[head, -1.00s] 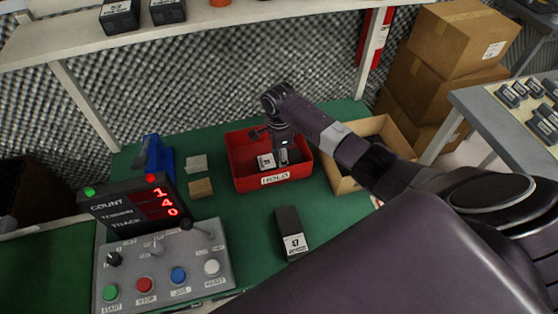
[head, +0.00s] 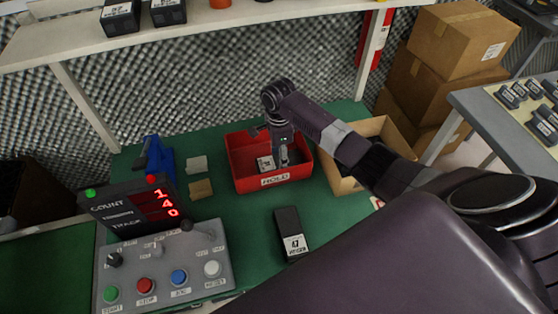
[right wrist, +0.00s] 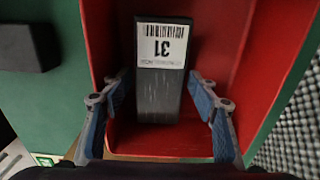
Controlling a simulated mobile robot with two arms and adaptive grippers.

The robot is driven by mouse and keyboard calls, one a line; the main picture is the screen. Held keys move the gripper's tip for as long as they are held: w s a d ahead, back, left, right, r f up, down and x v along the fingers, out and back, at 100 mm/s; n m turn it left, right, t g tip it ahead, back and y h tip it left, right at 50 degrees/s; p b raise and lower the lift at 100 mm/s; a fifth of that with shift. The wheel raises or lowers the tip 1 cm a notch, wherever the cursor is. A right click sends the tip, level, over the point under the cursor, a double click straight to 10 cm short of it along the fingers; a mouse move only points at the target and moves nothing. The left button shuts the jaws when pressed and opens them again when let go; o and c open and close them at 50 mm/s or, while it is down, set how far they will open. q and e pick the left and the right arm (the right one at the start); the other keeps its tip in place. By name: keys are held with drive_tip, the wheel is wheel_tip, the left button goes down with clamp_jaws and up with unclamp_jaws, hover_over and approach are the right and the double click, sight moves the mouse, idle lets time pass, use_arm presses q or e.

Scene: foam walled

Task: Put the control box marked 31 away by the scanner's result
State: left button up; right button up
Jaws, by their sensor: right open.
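The control box marked 31 (right wrist: 160,95) is dark with a white barcode label and lies in the red bin (head: 272,181) labelled HOLD. Its label also shows in the head view (head: 265,163). My right gripper (head: 283,158) points down into this bin. In the right wrist view my right gripper (right wrist: 159,78) is open, its blue-padded fingers on either side of the box's near part, with gaps visible. I cannot tell its height over the box. My left gripper is not in view. I cannot make out a scanner result.
Another dark box (head: 290,230), apparently marked 17, lies on the green bench before the bin. A cardboard bin (head: 346,184) stands right of the red bin. A control panel (head: 165,265) with a red-digit display (head: 132,207) and a blue stand (head: 155,160) are at left.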

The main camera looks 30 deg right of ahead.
wheel_tip(320, 180, up, 10)
drive_tip(key=shift+p, duration=0.3)
idle(0.4)
